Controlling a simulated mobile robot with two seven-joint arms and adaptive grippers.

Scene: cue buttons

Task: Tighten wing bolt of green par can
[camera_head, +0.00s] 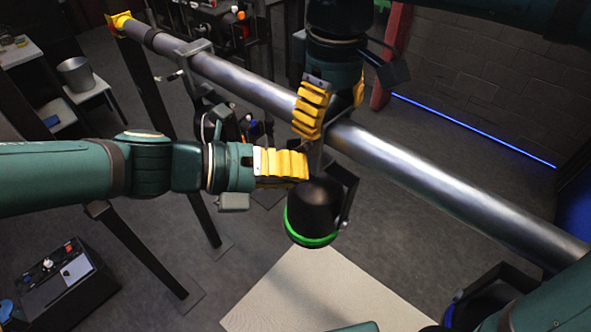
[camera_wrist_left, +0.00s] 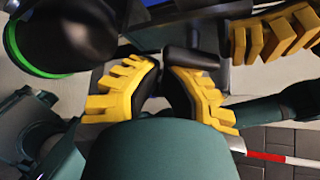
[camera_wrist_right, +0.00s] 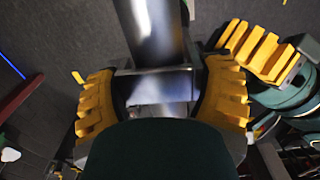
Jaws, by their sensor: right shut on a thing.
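The green par can (camera_head: 315,208) hangs under the metal pipe (camera_head: 400,172), a black lamp with a green rim. It also shows at the upper left of the left wrist view (camera_wrist_left: 75,35). My right gripper (camera_head: 325,125) comes down from above at the pipe. In the right wrist view its fingers are shut on the metal clamp (camera_wrist_right: 160,85) at the pipe. My left gripper (camera_head: 300,165) is just above the can, beside its bracket. Its fingers (camera_wrist_left: 162,85) are close together with a narrow gap; whether they grip anything is unclear. I cannot make out the wing bolt.
Another clamp (camera_head: 190,50) sits farther left on the pipe. A black control box (camera_head: 65,285) stands at lower left. A pale board (camera_head: 315,290) lies below the can. A bucket (camera_head: 75,73) stands on a white table at upper left.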

